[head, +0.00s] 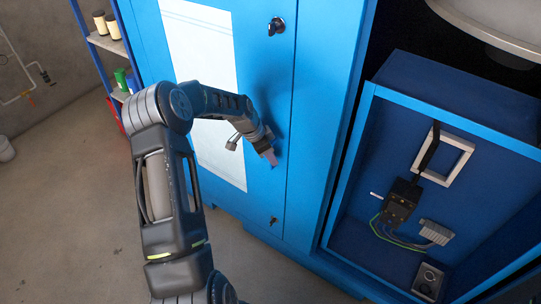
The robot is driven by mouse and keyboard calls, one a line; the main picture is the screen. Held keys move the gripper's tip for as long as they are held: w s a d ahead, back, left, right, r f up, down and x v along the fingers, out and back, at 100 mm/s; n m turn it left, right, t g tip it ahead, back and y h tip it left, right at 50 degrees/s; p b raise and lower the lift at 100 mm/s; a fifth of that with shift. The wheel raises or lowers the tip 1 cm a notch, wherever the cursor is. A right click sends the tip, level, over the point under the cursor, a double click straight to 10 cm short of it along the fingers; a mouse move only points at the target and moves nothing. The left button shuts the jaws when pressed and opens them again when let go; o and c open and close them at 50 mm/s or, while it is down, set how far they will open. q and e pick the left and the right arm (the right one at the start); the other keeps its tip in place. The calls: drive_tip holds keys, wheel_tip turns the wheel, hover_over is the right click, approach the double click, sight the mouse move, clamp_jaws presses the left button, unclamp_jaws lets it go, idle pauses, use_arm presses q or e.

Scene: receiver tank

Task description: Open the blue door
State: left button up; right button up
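The blue door (258,72) is the tall front panel of a blue cabinet, with a large white sheet on it. It looks shut, with a thin seam along its right edge. A black round knob or lock (276,26) sits near its upper right, and a smaller dark lock (273,220) sits lower down. My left gripper (268,155) is in front of the door, between the two locks. I cannot tell whether it touches the door or how far apart its fingers are. My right gripper is out of view.
To the right is an open blue compartment (368,130) holding a black device with wires (400,205), a grey frame and a socket box. A blue shelf rack (92,45) with cans stands behind left. The concrete floor (70,190) at left is clear.

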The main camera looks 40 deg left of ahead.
use_arm(q)
drive_tip(key=shift+c, duration=0.6)
clamp_jaws()
idle(0.7)
